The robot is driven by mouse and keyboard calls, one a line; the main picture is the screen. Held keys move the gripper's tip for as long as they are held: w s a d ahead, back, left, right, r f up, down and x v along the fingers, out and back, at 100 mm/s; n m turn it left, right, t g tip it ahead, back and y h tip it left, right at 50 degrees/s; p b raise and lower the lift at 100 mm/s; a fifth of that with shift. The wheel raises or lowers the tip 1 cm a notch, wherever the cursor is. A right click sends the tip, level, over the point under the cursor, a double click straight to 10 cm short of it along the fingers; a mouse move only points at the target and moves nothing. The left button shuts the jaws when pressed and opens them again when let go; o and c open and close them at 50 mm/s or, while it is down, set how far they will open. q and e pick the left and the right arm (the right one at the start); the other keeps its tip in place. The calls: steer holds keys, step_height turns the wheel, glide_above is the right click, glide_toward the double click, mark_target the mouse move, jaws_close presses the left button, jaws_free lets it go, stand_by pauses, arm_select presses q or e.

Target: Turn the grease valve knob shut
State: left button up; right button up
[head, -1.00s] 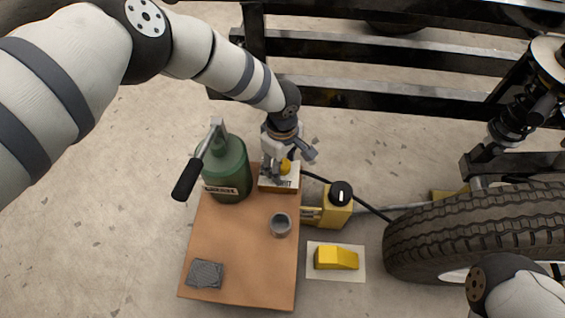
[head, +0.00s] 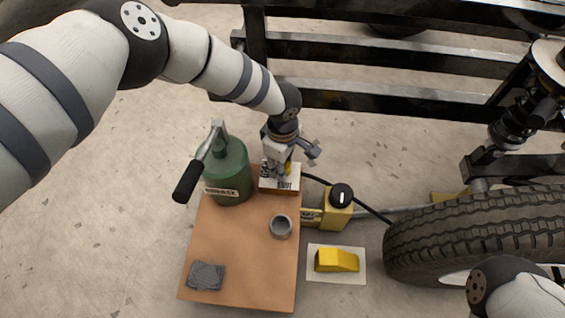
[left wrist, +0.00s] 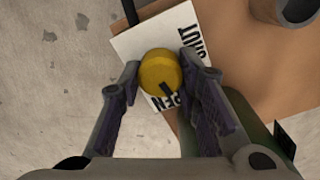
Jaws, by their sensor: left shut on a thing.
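The yellow round grease valve knob (left wrist: 160,70) stands on a white label plate (left wrist: 128,42); in the head view it shows only partly (head: 287,168), behind my fingers. The plate reads SHUT at one side and OPEN at the other. The knob's black pointer mark (left wrist: 168,89) points toward the OPEN lettering. My left gripper (left wrist: 160,64) reaches down over the plate and is shut on the knob, one finger on each side; it also shows in the head view (head: 278,168). Of my right arm only a part shows at the bottom right; its gripper is out of view.
The plate sits at the back of a brown board (head: 235,250). A green grease canister (head: 229,175) with a black-handled lever stands close to the left. A grey cup (head: 281,227) and grey cloth (head: 206,276) are on the board. A yellow device (head: 338,212), yellow wedge (head: 337,260) and tyre (head: 480,232) lie right.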

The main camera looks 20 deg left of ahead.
arm_select(q)
steer(key=n, duration=0.4)
steer(key=shift+n, duration=0.3)
steer(key=n+p, duration=0.1)
steer(key=n, duration=0.2)
steer(key=shift+s+n, duration=0.15)
steer(key=shift+n, duration=0.15)
steer(key=n, duration=0.4)
steer(key=shift+p, duration=0.35)
steer(key=shift+n+p, duration=0.3)
steer(key=shift+n, duration=1.8)
steer(key=o, duration=1.1)
steer(key=shift+o, duration=0.2)
